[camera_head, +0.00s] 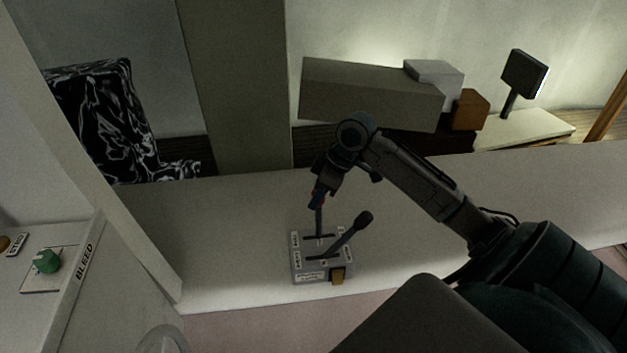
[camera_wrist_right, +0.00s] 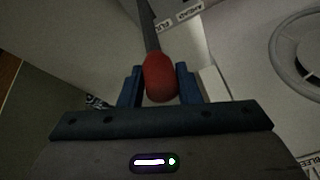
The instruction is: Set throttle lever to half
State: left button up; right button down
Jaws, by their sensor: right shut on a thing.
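A grey lever box (camera_head: 311,267) with two levers sits on the pale counter in the head view. One lever (camera_head: 319,222) stands nearly upright in the rear slot, its top at my right gripper (camera_head: 318,198). In the right wrist view, its red knob (camera_wrist_right: 160,78) lies between the two blue fingers of my right gripper (camera_wrist_right: 159,84), which is shut on it. The second lever (camera_head: 347,236) has a black knob and leans to the right, free of the gripper. The small labels on the box are too small to read in the head view. My left gripper is out of view.
A panel with a green knob (camera_head: 46,260) marked BLEED stands at the left. The pale counter (camera_head: 225,240) is clear around the box. Behind it are a grey-green box (camera_head: 365,92), an orange block (camera_head: 470,110) and a dark-screened stand (camera_head: 524,75).

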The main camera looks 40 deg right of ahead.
jog(key=shift+a, duration=0.15)
jog(key=shift+s+d, duration=0.1)
jog(key=shift+d, duration=0.1)
jog(key=c, duration=1.4)
grip_release()
jog(key=shift+o, duration=1.4)
jog(key=shift+a, duration=0.1)
jog(key=shift+r, duration=0.1)
pick_arm(q)
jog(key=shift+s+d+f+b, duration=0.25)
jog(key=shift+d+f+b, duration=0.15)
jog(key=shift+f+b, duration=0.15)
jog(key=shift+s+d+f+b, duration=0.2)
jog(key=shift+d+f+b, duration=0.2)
jog(key=shift+b, duration=0.1)
pick_arm(e)
jog(key=v, duration=1)
jog(key=shift+r, duration=0.3)
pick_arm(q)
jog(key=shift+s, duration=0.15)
pick_arm(e)
jog(key=shift+s+d, duration=0.2)
jog(key=shift+d, duration=0.05)
